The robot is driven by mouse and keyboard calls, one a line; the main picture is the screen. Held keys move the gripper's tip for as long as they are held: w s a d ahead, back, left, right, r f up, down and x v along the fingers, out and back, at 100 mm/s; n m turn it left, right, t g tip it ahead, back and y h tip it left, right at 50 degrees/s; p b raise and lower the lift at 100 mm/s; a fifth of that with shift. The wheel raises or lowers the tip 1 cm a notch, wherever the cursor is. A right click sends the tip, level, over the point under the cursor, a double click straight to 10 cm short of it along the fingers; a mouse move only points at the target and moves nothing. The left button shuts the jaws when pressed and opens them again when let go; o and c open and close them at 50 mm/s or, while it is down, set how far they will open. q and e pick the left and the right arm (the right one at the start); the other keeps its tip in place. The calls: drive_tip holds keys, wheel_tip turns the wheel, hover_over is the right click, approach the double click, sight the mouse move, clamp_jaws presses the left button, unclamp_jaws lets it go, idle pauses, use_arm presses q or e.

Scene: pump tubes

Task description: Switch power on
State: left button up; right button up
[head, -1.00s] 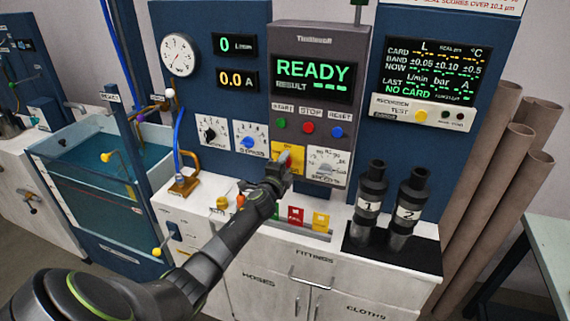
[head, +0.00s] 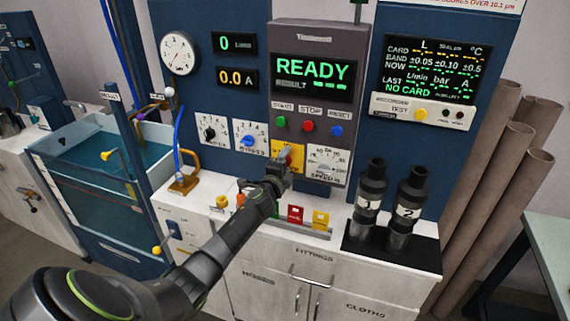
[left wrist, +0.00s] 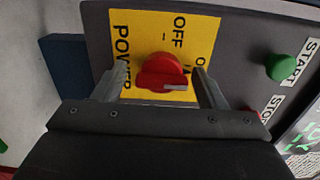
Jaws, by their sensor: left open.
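The power switch is a red rotary knob (left wrist: 163,72) on a yellow plate (left wrist: 140,28) marked POWER and OFF; another label is partly hidden by a finger. The knob's white mark points to the right in the left wrist view. My left gripper (left wrist: 160,75) is open, with one finger on each side of the knob; I cannot tell whether they touch it. In the head view, my left gripper (head: 280,170) is in front of the yellow plate (head: 276,147) and hides part of the knob. My right gripper is not in view.
A green START button (left wrist: 281,67) sits beside the plate. A speed dial (head: 327,160) is right of the switch. The display (head: 313,72) reads READY. Two black pump tubes (head: 370,190) stand on the counter at right, and a water tank (head: 70,165) is at left.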

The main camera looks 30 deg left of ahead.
use_arm(q)
drive_tip(key=shift+s, duration=0.1)
drive_tip(key=shift+s, duration=0.25)
drive_tip(key=v, duration=1.6)
drive_tip(key=shift+s+d, duration=0.3)
